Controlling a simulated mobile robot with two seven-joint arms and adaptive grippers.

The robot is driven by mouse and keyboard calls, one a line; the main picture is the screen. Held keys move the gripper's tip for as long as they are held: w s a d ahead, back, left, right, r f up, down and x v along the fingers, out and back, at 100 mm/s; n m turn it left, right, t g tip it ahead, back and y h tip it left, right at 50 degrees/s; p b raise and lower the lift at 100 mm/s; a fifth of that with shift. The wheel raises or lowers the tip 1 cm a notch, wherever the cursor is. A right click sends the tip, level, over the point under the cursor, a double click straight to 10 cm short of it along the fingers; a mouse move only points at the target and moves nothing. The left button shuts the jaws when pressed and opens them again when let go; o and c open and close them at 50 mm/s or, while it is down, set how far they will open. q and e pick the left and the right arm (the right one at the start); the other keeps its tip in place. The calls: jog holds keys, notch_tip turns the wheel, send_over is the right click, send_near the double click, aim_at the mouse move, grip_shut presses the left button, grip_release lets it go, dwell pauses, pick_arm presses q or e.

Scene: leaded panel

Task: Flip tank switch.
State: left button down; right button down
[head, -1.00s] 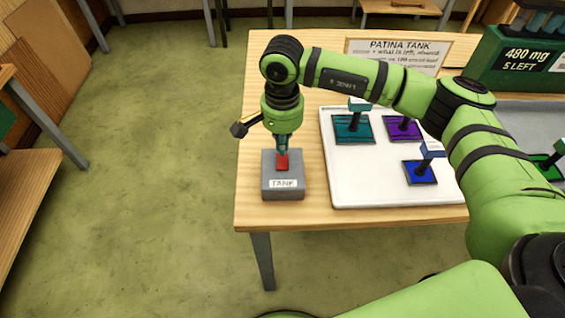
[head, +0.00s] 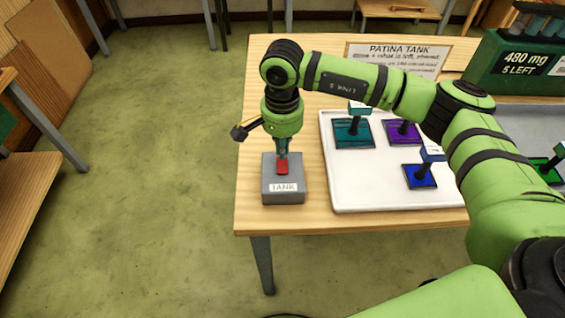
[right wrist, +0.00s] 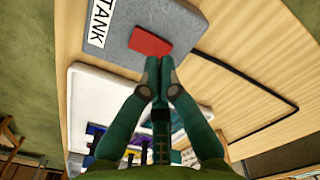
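The tank switch is a grey box (head: 284,190) with a white TANK label and a red switch (head: 283,169) on top, at the table's front left corner. My right gripper (head: 282,153) points down over the box, with its fingertips at the far edge of the red switch. In the right wrist view its two fingers (right wrist: 161,64) are shut together with nothing between them. There the red switch (right wrist: 150,40) lies just beyond the tips; I cannot tell whether they touch it. My left gripper is not in view.
A white tray (head: 345,200) with several coloured square stamps stands right of the box. A PATINA TANK sign (head: 398,58) and a dark green holder (head: 520,70) marked 480 mg, 5 LEFT stand behind. The floor left of the table is clear.

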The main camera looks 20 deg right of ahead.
jog(key=shift+s+f+b, duration=0.1)
jog(key=shift+f+b, duration=1.15)
jog(key=shift+b, duration=0.05)
dwell(0.8)
jog(key=shift+r+p, duration=0.4)
jog(key=shift+r, duration=0.35)
jog(key=shift+r+p, duration=1)
jog(key=shift+r, duration=1.8)
